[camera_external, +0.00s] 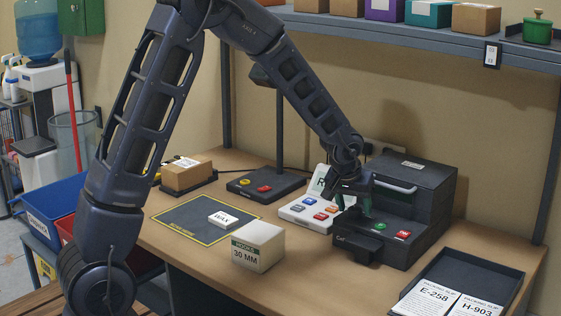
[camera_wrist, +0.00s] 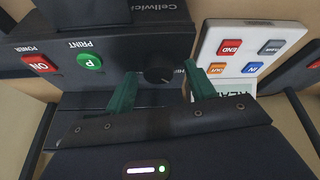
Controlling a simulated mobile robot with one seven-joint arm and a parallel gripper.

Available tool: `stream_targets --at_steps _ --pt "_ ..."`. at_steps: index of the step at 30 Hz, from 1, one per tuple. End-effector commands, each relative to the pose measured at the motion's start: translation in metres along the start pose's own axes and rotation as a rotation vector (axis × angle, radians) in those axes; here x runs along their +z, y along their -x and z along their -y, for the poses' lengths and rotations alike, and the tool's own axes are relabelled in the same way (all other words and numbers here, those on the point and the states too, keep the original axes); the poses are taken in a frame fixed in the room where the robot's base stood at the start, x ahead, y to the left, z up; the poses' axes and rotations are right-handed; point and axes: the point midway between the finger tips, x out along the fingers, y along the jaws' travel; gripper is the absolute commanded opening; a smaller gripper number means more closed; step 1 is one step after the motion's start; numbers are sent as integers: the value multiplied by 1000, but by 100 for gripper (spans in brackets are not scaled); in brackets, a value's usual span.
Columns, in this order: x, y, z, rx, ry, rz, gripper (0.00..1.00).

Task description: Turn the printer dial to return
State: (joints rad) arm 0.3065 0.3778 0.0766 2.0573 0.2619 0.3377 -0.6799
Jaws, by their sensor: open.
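The dark printer (camera_external: 432,187) stands on the bench at the right in the external view. Its front panel (camera_wrist: 122,52) shows in the wrist view. The round black dial (camera_wrist: 159,75) has partly hidden lettering beside it; I cannot read which setting it points to. The green PRINT button (camera_wrist: 89,62) and red POWER button (camera_wrist: 39,65) sit left of it. My gripper (camera_wrist: 158,80) is open, its two green fingers on either side of the dial with a visible gap. I cannot tell whether the fingertips touch it. In the external view my gripper (camera_external: 355,188) is over the printer's left front, hiding the dial.
A white keypad (camera_external: 310,212) with coloured buttons stands just left of the printer. A box marked 30 MM (camera_external: 259,252) and a dark mat (camera_external: 185,222) lie further left. A black tray (camera_external: 485,262) with packing slips is at the right front. A shelf (camera_external: 400,30) hangs above.

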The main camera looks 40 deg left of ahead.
Motion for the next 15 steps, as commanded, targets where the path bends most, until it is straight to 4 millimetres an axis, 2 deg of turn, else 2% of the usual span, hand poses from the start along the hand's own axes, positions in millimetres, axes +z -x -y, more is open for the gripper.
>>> stream_targets --at_steps 2,6,9,15 --pt "0 0 0 0 0 0 53" --pt "0 0 0 0 0 0 26" --pt "0 0 0 0 0 0 11" --pt "0 0 0 3 -5 1 11"
